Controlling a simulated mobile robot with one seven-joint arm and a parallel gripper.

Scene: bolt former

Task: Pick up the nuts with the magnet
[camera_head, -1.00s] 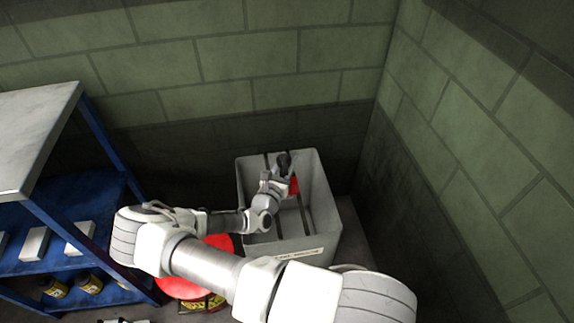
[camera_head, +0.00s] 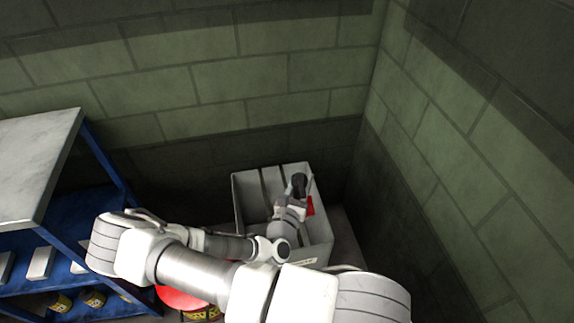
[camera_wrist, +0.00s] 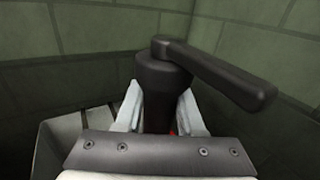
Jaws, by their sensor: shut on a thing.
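My gripper (camera_head: 298,190) is over the right part of a grey open bin in the head view. In the wrist view its two pale fingers (camera_wrist: 161,110) are shut on a dark handle with a side lever (camera_wrist: 215,72), which looks like the magnet's grip. A red part (camera_head: 311,206) shows just beside the gripper, near the bin's right wall; a sliver of red also shows between the fingers in the wrist view. I cannot tell whether the red part belongs to the magnet. No nuts can be made out; the lower inside of the bin is partly hidden by my arm.
The grey bin (camera_head: 240,202) stands in the corner near two green block walls (camera_head: 300,70). A blue shelf unit (camera_head: 95,160) with small white boxes (camera_head: 40,262) and yellow-black containers (camera_head: 93,298) is on the left. A red round object (camera_head: 180,299) is partly hidden below my arm.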

